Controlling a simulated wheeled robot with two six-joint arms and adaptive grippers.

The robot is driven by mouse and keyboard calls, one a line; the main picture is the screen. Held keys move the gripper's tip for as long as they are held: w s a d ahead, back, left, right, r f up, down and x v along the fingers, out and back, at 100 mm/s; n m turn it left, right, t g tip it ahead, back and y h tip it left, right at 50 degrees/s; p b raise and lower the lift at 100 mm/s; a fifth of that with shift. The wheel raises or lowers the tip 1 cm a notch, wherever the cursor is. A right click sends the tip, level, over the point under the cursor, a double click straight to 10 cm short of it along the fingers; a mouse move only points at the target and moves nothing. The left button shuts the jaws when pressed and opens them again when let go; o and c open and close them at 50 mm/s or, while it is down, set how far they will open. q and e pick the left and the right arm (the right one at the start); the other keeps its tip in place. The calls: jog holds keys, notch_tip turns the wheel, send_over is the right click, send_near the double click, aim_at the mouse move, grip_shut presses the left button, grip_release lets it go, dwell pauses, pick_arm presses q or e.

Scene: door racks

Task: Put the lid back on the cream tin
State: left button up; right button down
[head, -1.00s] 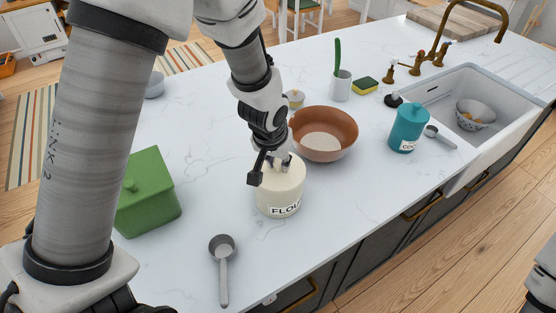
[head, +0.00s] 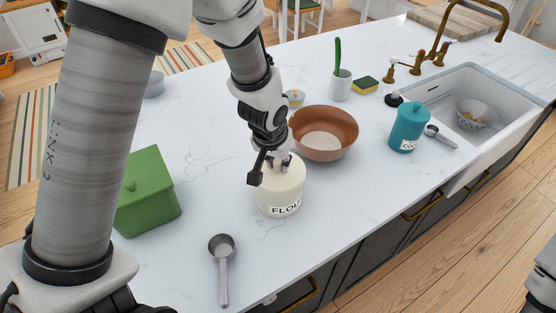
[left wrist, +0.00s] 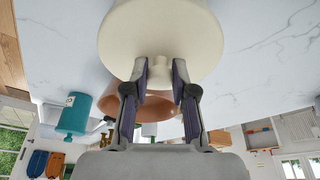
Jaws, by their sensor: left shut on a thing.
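The cream tin (head: 280,203), labelled "FLOUR", stands upright on the white counter. Its cream lid (head: 291,172) is on top of the tin, under my left gripper (head: 279,162). In the left wrist view the round lid (left wrist: 155,25) fills the top middle. The fingers of my left gripper (left wrist: 160,72) are on either side of its knob, shut on it. No clear gap shows between lid and tin, but the fingers partly hide the far rim, so I cannot tell if it is fully seated. My right gripper is not in view.
A brown bowl (head: 340,137) stands close behind the tin. A green box (head: 150,200) is to the left, a metal scoop (head: 222,265) in front. A teal canister (head: 406,130) stands right, near the sink (head: 440,90). The counter (head: 350,195) right of the tin is clear.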

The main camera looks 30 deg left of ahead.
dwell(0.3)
pick_arm(q)
jog(key=o, duration=1.5)
jog(key=shift+r, duration=0.1)
notch_tip(320, 180, up, 7)
jog(key=p, duration=0.6)
jog(key=shift+p, duration=0.35)
grip_shut()
jog(key=shift+f, duration=0.2)
